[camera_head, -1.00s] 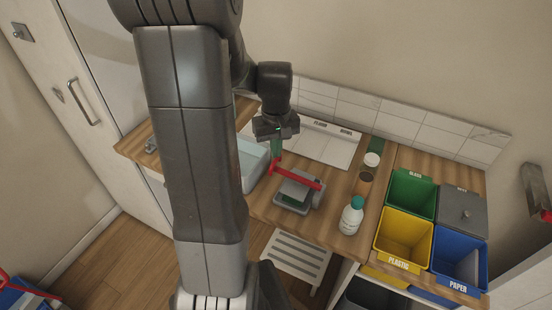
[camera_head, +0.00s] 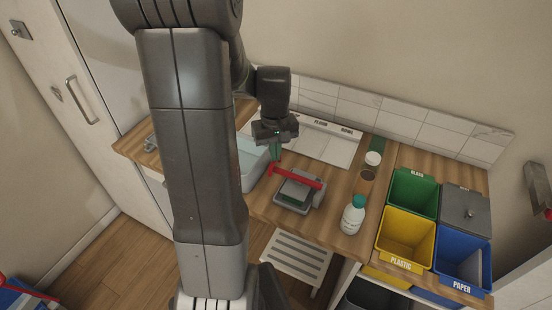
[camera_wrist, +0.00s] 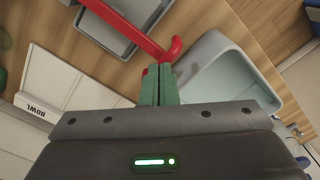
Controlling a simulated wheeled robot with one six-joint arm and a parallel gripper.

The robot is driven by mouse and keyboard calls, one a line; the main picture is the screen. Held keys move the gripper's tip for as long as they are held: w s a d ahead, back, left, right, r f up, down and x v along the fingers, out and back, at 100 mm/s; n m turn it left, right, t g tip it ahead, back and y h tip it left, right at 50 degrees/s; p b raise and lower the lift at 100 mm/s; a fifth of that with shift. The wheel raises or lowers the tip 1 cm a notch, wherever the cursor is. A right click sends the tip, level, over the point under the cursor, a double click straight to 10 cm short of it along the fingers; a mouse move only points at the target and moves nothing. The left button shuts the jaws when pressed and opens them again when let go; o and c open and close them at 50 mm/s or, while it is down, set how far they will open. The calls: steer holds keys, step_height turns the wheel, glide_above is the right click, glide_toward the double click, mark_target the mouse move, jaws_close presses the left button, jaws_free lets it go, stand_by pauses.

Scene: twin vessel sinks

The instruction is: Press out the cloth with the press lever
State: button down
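The press (camera_head: 312,203) is a grey device on the wooden counter, with a grey plate on top. Its red press lever (camera_head: 298,178) reaches left over it and ends in a short crossbar, also visible in the wrist view (camera_wrist: 174,48). My gripper (camera_head: 276,158) points down at this crossbar. In the wrist view its green fingers (camera_wrist: 160,72) are together, with their tips at the crossbar and red showing on both sides. They look shut, with nothing clearly between them. I cannot make out the cloth; a little dark green shows under the plate, perhaps part of it.
A pale blue-grey basin (camera_head: 252,165) stands left of the press. A white sink tray (camera_head: 335,146) is behind it. A white bottle with a teal cap (camera_head: 352,217) and a jar (camera_head: 372,160) stand to the right, before the coloured sorting bins (camera_head: 408,232).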

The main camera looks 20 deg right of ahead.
steer(key=shift+s+a+f, duration=0.1)
steer(key=shift+s+f, duration=0.1)
steer(key=shift+f, duration=0.4)
stand_by(3.3)
steer(key=shift+r, duration=0.15)
step_height(320, 180, up, 8)
steer(key=p, duration=0.5)
steer(key=shift+w+p, duration=0.15)
steer(key=shift+p, duration=0.25)
step_height(320, 180, down, 8)
steer(key=b, duration=0.6)
steer(key=shift+r, duration=0.1)
stand_by(0.4)
step_height(320, 180, up, 8)
steer(key=p, duration=0.6)
steer(key=shift+d+r, duration=0.2)
stand_by(1.0)
